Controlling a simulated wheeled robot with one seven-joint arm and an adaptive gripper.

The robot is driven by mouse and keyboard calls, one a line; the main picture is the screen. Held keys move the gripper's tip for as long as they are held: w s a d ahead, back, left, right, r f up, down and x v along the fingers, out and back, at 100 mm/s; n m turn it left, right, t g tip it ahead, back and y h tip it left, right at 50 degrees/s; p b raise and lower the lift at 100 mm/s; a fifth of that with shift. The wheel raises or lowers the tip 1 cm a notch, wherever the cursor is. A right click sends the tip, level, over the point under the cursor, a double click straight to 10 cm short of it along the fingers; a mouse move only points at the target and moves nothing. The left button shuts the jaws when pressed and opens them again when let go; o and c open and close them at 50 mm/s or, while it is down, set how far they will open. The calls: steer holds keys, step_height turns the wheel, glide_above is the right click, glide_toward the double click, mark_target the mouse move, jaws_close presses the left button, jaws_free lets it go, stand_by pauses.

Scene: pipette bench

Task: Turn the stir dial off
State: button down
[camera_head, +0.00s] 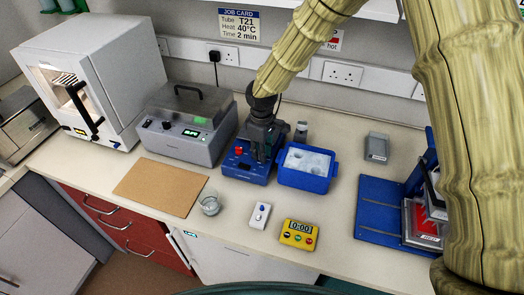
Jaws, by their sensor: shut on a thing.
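A blue bench device (243,172) with a red part and small controls on its front stands near the middle of the bench. My gripper (260,157) reaches down from above onto the right side of this device. Its dark fingers are shut at the device's control face, on what looks like the stir dial. The dial itself is hidden by the fingers, so I cannot tell its setting.
A blue tub of ice (282,178) stands close right of the device, with a small vial (301,131) behind. A grey lidded machine (178,139) stands left. A glass beaker (210,205), white gadget (260,214) and yellow timer (299,235) sit in front.

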steer(key=shift+f+n, duration=0.15)
steer(key=shift+n, duration=0.95)
steer(key=c, duration=1.3)
jaws_free()
steer(key=shift+a, duration=0.15)
steer(key=shift+o, duration=0.2)
step_height(320, 180, up, 12)
